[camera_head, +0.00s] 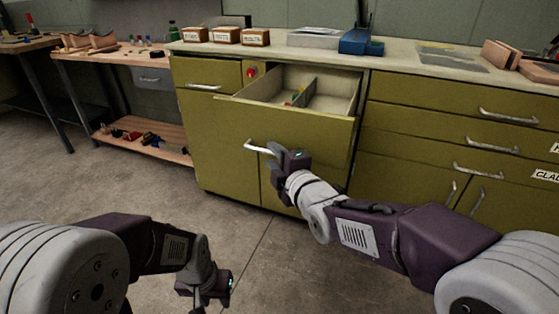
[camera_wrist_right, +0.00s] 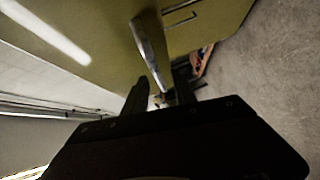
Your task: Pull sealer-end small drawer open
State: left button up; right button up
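A wide olive drawer (camera_head: 318,131) in the middle of the cabinet stands pulled out, its divided inside showing. A silver bar handle (camera_head: 257,147) sits low at its front; I cannot tell whether it is on the drawer front or the door below. My right gripper (camera_head: 274,158) is at this handle's right end. In the right wrist view the handle (camera_wrist_right: 150,45) runs down between the parted fingers of the right gripper (camera_wrist_right: 162,80), with a gap showing. My left gripper (camera_head: 207,300) hangs low over the floor, fingers partly cut off. Which drawer is the sealer-end small one is unclear.
A closed olive drawer (camera_head: 208,74) is left of the open one, and a small grey drawer (camera_head: 151,78) is under the left bench. Closed drawers (camera_head: 450,123) are at right. Boxes (camera_head: 226,36) and a blue tray (camera_head: 361,43) stand on the counter. Floor at left is clear.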

jog(key=p+v, duration=0.2)
jog(key=v, duration=0.5)
jog(key=shift+s, duration=0.35)
jog(key=shift+d, duration=0.15)
jog(key=s+d+f+m+g+h+p, duration=0.35)
jog(key=d+f+m+g+h, duration=0.3)
jog(key=d+f+m, duration=0.75)
jog(key=s+d+f+m+g+p, duration=0.1)
jog(key=s+d+f+m+g, duration=0.4)
jog(key=s, duration=0.4)
jog(key=s+r+m+g+p, duration=0.1)
jog(key=s+r+m+p, duration=0.2)
jog(key=r+p, duration=3.3)
jog(key=shift+g+h+p, duration=0.35)
jog(key=shift+h+p, duration=0.1)
jog(key=shift+p, duration=0.6)
